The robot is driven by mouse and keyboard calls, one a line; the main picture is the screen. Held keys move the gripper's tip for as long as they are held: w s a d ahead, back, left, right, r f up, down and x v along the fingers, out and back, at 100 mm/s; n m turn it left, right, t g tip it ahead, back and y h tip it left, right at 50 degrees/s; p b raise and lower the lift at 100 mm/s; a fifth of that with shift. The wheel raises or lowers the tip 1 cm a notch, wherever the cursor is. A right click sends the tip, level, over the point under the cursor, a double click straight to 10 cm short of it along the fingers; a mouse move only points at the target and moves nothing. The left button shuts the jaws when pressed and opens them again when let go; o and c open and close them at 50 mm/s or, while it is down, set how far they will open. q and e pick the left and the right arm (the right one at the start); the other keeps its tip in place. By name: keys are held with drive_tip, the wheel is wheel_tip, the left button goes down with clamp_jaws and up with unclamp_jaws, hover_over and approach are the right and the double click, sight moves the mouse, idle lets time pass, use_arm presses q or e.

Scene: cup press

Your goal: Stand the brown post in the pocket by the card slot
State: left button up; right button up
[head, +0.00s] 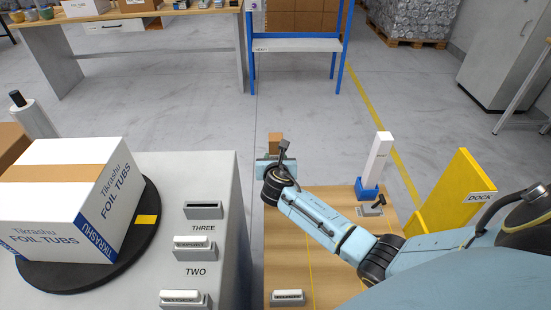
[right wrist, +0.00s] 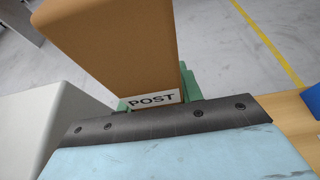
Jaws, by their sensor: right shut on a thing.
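My right gripper (head: 270,168) is shut on the post low down. A blue pocket (head: 367,191) on the board's right side holds a tall white post (head: 378,156). A grey block (head: 371,209) is just in front of it. A grey card slot (head: 287,298) with a white card is at the board's front. My left gripper is out of view.
A grey cabinet on the left carries slots marked THREE (head: 203,210) and TWO (head: 194,247), and a round black turntable (head: 150,215) with a white Foil Tubs box (head: 70,195). A yellow DOCK panel (head: 455,205) stands at the right. My right forearm covers the board's middle.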

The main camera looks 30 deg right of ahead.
drive_tip(key=o, duration=1)
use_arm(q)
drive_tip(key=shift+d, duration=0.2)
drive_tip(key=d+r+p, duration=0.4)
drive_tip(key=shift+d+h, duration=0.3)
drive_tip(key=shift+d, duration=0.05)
use_arm(e)
drive_tip(key=v, duration=1.2)
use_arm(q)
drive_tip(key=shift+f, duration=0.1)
use_arm(e)
drive_tip(key=shift+r, duration=0.1)
